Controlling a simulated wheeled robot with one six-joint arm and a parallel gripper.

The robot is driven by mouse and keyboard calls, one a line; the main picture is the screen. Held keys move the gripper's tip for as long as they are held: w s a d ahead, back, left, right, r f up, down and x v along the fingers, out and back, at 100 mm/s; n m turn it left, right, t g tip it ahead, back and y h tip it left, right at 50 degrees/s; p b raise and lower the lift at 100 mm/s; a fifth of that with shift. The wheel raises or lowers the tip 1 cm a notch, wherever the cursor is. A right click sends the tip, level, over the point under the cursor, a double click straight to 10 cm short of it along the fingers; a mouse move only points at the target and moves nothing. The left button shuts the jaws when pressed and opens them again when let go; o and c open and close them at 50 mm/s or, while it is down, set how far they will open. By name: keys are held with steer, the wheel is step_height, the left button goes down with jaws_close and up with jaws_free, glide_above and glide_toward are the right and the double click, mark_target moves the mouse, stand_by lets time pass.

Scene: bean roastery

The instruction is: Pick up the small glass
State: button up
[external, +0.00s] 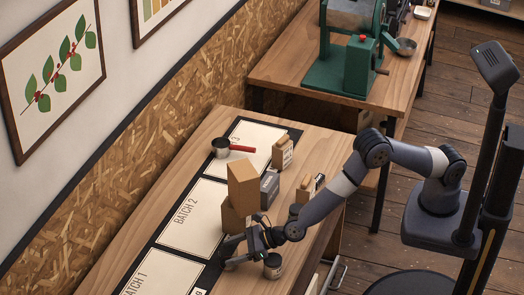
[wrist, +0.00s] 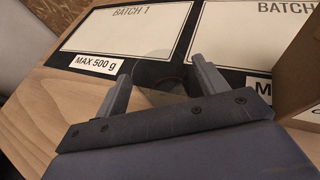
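In the external view my gripper (external: 240,248) is low over the near part of the table, by the Batch 1 and Batch 2 panels. The glass cannot be made out there.
Two stacked cardboard boxes (external: 242,185) stand close behind my gripper. A grey box (external: 269,188), a brown bag (external: 282,152) and a red-handled scoop (external: 222,147) are farther back. The Batch 1 panel (external: 160,275) looks clear.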

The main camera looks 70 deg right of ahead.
steer(key=c, duration=0.8)
